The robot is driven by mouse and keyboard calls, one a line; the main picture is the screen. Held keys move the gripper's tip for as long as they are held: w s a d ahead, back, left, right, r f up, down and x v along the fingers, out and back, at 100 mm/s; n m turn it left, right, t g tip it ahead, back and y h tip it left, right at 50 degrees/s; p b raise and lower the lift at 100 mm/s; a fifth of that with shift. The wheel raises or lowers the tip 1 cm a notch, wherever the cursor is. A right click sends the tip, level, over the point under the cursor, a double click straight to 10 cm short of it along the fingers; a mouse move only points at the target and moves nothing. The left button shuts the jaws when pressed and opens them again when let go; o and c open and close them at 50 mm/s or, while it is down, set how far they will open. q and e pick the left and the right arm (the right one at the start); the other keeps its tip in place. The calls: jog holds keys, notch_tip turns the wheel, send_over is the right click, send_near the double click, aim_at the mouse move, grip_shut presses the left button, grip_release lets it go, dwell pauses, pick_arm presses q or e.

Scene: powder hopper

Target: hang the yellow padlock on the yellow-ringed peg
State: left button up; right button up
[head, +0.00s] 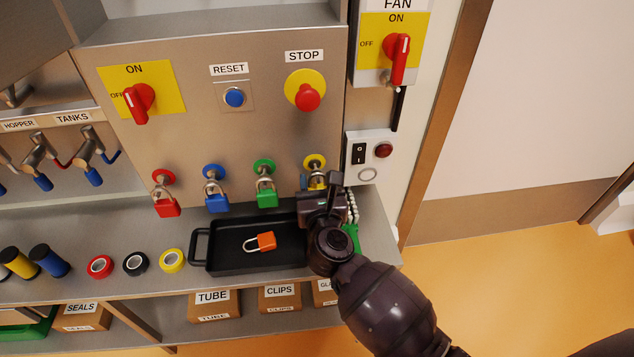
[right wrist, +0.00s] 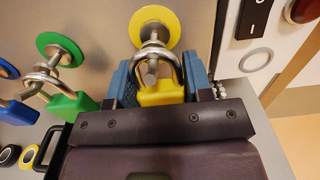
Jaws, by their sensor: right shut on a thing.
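The yellow padlock (right wrist: 162,95) is between the blue fingers of my right gripper (right wrist: 160,85), which is shut on its body. Its grey shackle (right wrist: 178,62) points up in front of the yellow-ringed peg (right wrist: 150,72). In the right wrist view the peg's end shows inside the shackle loop, so the shackle appears to be around the peg; how far along I cannot tell. In the head view my right gripper (head: 317,187) is just below the yellow ring (head: 314,161) and hides most of the padlock. My left gripper is not in view.
Red (head: 167,207), blue (head: 217,202) and green (head: 267,194) padlocks hang on pegs to the left. A black tray (head: 225,266) with an orange padlock (head: 262,242) is on the shelf below. A switch box (head: 370,158) is close on the right.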

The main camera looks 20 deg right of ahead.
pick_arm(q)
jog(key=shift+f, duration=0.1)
pick_arm(e)
jog(key=o, duration=1)
jog(key=shift+s, duration=0.1)
jog(key=shift+s+a, duration=0.1)
jog(key=shift+s, duration=0.15)
pick_arm(q)
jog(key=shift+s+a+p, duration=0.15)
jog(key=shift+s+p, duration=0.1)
jog(key=shift+p, duration=0.2)
pick_arm(e)
jog(key=v, duration=1)
